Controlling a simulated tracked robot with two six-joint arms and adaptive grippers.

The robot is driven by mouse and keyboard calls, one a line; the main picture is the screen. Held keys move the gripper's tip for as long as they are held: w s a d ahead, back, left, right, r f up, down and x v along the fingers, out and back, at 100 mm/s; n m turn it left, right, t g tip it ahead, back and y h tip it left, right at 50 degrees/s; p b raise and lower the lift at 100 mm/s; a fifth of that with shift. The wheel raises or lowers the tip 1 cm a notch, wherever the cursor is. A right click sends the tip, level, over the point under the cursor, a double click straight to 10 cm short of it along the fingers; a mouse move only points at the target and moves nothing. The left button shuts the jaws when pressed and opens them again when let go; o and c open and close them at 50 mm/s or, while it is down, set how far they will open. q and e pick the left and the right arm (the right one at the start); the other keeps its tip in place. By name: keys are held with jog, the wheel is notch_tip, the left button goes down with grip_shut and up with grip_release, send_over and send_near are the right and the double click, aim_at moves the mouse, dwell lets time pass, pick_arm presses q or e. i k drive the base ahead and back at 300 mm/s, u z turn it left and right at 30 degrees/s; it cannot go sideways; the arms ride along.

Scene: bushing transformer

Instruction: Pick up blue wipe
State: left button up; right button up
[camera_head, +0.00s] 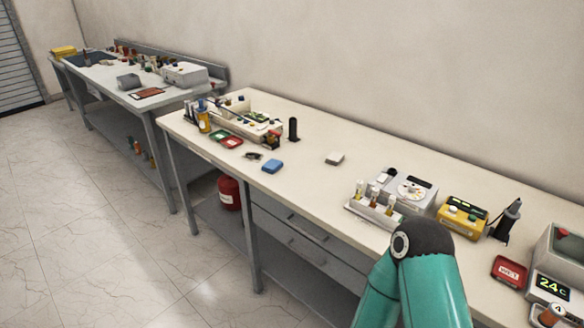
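The blue wipe (272,166) is a small flat blue block lying on the near workbench (310,130), close to its front edge, left of the middle. Nothing covers it. A teal arm of mine with a dark joint rises from the bottom edge, right of centre, well to the right of the wipe. Its gripper is outside the picture, and the other gripper is not seen either.
A pale block (334,158) lies to the right of the wipe. Red and green trays (231,142) and a black upright cylinder (293,129) stand nearby. A vial rack (374,211) and yellow meter (463,214) are farther right. The bench around the wipe is mostly clear.

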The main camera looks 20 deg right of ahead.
aim_at(273, 165)
jog(key=z, duration=0.1)
jog(key=i, duration=1)
jog(key=u, duration=0.05)
